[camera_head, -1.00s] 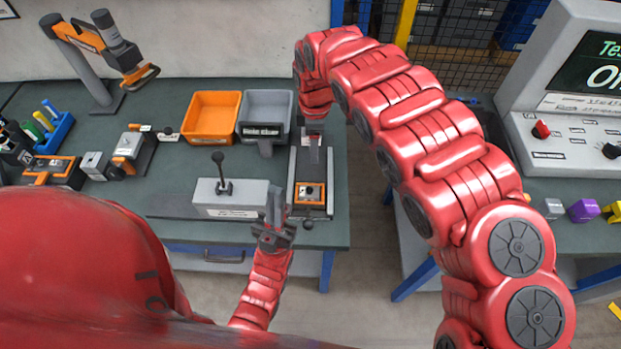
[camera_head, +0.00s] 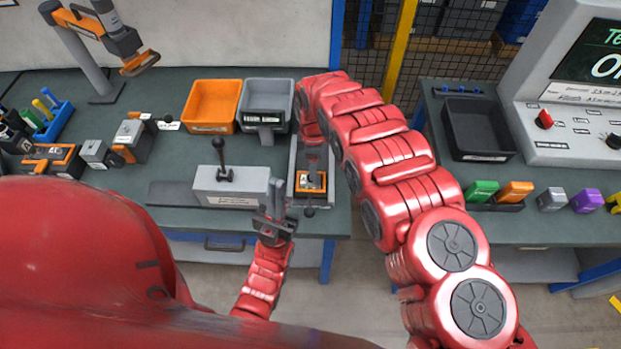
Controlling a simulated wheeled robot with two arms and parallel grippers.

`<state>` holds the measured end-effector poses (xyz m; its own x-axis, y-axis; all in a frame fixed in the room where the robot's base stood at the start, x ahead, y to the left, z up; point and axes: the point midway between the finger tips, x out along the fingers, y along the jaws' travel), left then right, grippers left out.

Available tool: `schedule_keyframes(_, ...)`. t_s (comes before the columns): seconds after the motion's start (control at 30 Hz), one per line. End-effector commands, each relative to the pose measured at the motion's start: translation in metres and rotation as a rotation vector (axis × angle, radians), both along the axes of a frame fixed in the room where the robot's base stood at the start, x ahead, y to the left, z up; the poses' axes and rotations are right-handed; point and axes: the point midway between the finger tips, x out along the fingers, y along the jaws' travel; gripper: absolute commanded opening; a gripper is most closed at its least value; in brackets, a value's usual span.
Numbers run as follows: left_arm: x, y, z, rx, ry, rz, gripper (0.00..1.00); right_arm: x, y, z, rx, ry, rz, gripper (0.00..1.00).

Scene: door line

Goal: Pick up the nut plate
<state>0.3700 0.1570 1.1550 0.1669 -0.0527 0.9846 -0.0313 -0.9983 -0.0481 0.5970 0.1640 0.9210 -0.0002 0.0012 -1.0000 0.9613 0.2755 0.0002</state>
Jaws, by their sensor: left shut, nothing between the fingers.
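I cannot pick out the nut plate for certain. A small orange and black piece (camera_head: 310,183) sits in a narrow grey fixture (camera_head: 298,160) near the bench's front right. My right arm comes in from the right and bends down over this fixture. My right gripper (camera_head: 313,158) shows only as a small dark grey part below the red wrist, close behind the orange piece; its fingers are not clear. My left gripper (camera_head: 275,200) is shut and empty, fingers pointing up, at the front edge beside the grey lever block (camera_head: 232,186).
An orange bin (camera_head: 211,105) and a grey bin (camera_head: 267,103) stand behind the lever block. An orange-headed stand (camera_head: 90,50) is at the back left. On the right bench are a black tray (camera_head: 476,130), several coloured blocks and a console (camera_head: 570,90). A floor gap separates the benches.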

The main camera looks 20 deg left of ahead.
Motion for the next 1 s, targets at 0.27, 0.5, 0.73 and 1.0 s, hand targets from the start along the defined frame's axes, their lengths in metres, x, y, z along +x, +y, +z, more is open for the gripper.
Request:
schedule_keyframes(0.27,0.000,0.000,0.015,0.000,0.000,0.000,0.00,-0.006,0.007,-0.030,0.001,0.000,0.001,0.60)
schedule_keyframes(0.5,0.000,0.000,0.015,0.000,0.000,0.000,0.00,-0.007,0.007,-0.041,0.001,0.000,0.001,0.60)
schedule_keyframes(0.73,0.000,0.000,0.015,0.000,0.000,0.000,0.00,-0.007,0.006,-0.043,0.000,0.001,0.001,0.60)
schedule_keyframes(1.0,0.000,0.000,0.015,0.000,0.000,0.000,0.00,-0.007,0.006,-0.043,-0.001,0.002,0.001,0.22)
